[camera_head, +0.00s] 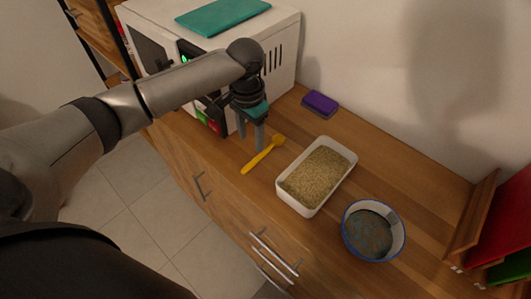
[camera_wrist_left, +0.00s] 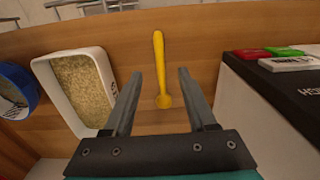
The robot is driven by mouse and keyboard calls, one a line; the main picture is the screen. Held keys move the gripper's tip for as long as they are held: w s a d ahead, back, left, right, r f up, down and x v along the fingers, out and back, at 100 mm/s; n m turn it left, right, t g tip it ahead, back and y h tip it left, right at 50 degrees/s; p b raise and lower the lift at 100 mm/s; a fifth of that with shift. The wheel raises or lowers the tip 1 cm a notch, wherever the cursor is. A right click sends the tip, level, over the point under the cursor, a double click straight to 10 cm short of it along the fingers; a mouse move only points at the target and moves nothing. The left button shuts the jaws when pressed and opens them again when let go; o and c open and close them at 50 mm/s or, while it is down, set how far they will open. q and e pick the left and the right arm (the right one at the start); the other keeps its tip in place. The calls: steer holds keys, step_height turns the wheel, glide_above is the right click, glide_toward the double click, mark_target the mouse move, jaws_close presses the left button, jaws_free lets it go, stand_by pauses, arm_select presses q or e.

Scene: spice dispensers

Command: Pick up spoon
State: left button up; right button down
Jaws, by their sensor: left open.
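A yellow spoon (camera_head: 263,155) lies on the wooden counter, between the microwave and a white tray. My left gripper (camera_head: 251,142) is above the counter close to the spoon, with its fingers pointing down. In the left wrist view the spoon (camera_wrist_left: 160,67) lies lengthwise, its bowl in line with the gap between the fingers of my left gripper (camera_wrist_left: 157,77). The fingers are apart and nothing is between them that I can see held. My right gripper is not in view.
A white tray (camera_head: 286,190) of grainy spice stands right of the spoon, and a blue-rimmed bowl (camera_head: 346,238) beyond it. The white microwave (camera_head: 285,50) stands behind the gripper. A purple sponge (camera_head: 320,103) lies near the wall. Drawer handles are on the counter's front.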

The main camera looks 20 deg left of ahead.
mark_target(253, 161)
arm_select(q)
step_height(253, 161, down, 9)
steer(key=shift+f+b, duration=0.1)
steer(key=shift+b, duration=0.95)
steer(key=shift+c, duration=0.2)
jaws_close()
